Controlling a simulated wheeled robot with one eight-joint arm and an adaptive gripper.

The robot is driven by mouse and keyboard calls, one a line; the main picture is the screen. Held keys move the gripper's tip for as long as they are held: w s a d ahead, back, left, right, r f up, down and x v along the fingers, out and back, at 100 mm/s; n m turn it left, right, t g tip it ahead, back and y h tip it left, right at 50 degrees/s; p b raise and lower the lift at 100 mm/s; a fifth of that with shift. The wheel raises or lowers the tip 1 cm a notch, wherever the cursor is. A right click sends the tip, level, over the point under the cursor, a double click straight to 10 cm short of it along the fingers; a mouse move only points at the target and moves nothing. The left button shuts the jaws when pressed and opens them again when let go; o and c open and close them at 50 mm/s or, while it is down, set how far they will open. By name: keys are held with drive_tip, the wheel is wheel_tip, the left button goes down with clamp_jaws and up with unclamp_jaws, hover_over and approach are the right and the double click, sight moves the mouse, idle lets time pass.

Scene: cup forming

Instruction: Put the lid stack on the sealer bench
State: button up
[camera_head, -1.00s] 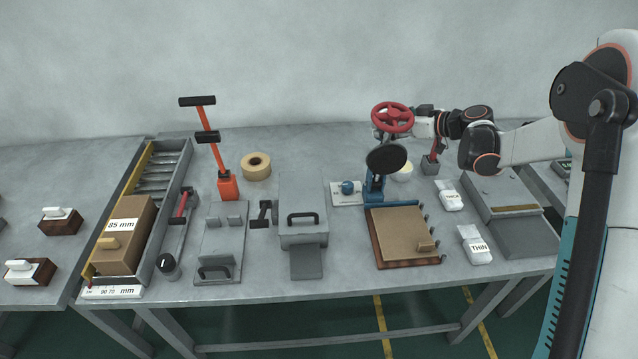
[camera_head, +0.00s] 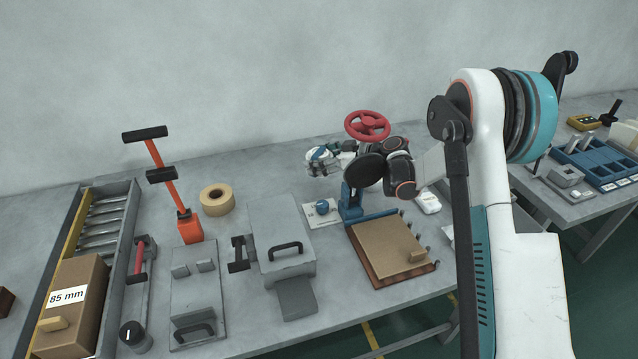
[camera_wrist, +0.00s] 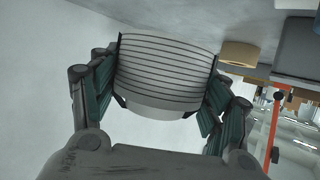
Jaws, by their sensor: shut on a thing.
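The lid stack (camera_wrist: 165,75) is a pale, ridged cylinder with dark lines around it. It fills the middle of the wrist view. My gripper (camera_wrist: 163,108) is shut on it, with one dark-green-padded finger on each side. In the head view my gripper (camera_head: 322,160) is above the back of the grey bench (camera_head: 250,185), left of the red handwheel's post, and the stack is small and partly covered by the fingers there. I cannot tell from any label which bench is the sealer bench. A second bench (camera_head: 590,208) stands at the right.
A red handwheel (camera_head: 367,126) on a blue press (camera_head: 350,205) stands close to my gripper. A tape roll (camera_head: 217,199), an orange lever (camera_head: 190,228) and a grey hinged box (camera_head: 282,235) stand to the left. Blue trays (camera_head: 600,165) occupy part of the right bench.

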wheel_tip(320, 180, down, 7)
drive_tip(key=shift+f+b, duration=0.1)
drive_tip(key=shift+b, duration=1)
